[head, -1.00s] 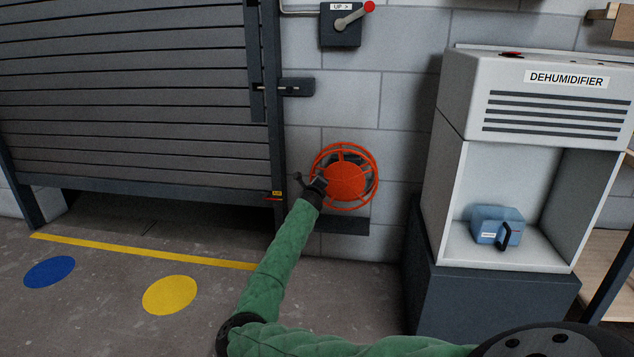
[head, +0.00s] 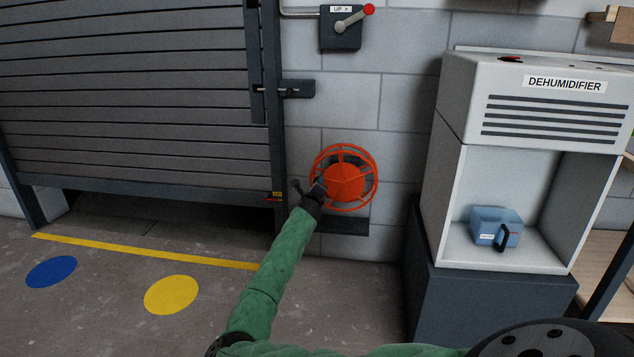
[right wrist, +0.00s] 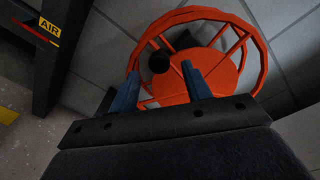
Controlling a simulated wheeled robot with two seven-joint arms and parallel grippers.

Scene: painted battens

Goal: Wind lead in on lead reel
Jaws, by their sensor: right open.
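The lead reel (head: 347,177) is an orange spoked wheel with a solid orange hub, mounted low on the block wall just right of the shutter. My right gripper (head: 308,186) is at the reel's left side, at the end of the green-sleeved arm. In the right wrist view, my right gripper (right wrist: 158,86) has its two blue fingers apart, pointing at the reel (right wrist: 205,75). A round black knob (right wrist: 159,63) shows in front of the reel, between the fingertips in the picture; I cannot tell whether they touch it. I cannot make out any lead. My left gripper is out of view.
The slatted shutter (head: 130,100) stands left of the reel, its post close to my gripper. A lever box (head: 340,38) is above. The dehumidifier (head: 480,120), holding a blue tank (head: 487,226), stands to the right. A dark ledge (head: 342,227) is below the reel.

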